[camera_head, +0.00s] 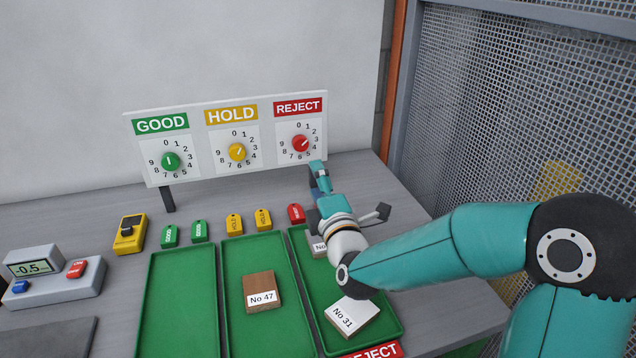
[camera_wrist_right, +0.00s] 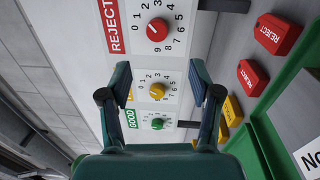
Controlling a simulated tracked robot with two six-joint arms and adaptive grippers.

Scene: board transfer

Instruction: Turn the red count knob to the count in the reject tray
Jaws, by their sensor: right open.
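The red count knob (camera_head: 301,143) is on the REJECT dial of the white panel, and its pointer seems to face the right-hand numbers in the head view. It also shows in the right wrist view (camera_wrist_right: 157,30), beyond the fingers and above the gap. My right gripper (camera_head: 320,180) is open and empty, in front of the panel and below the red dial; its fingers (camera_wrist_right: 160,82) are apart. The green reject tray (camera_head: 393,321) holds a board marked No 31 (camera_head: 352,318) and another board (camera_head: 316,244) partly hidden by my right arm. My left gripper is not in view.
The yellow knob (camera_head: 237,152) and green knob (camera_head: 170,161) are left of the red one. A HOLD tray (camera_head: 238,335) holds board No 47 (camera_head: 262,291). Tags (camera_head: 296,213) line the tray backs. A scale (camera_head: 55,275) and yellow meter (camera_head: 130,233) stand left.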

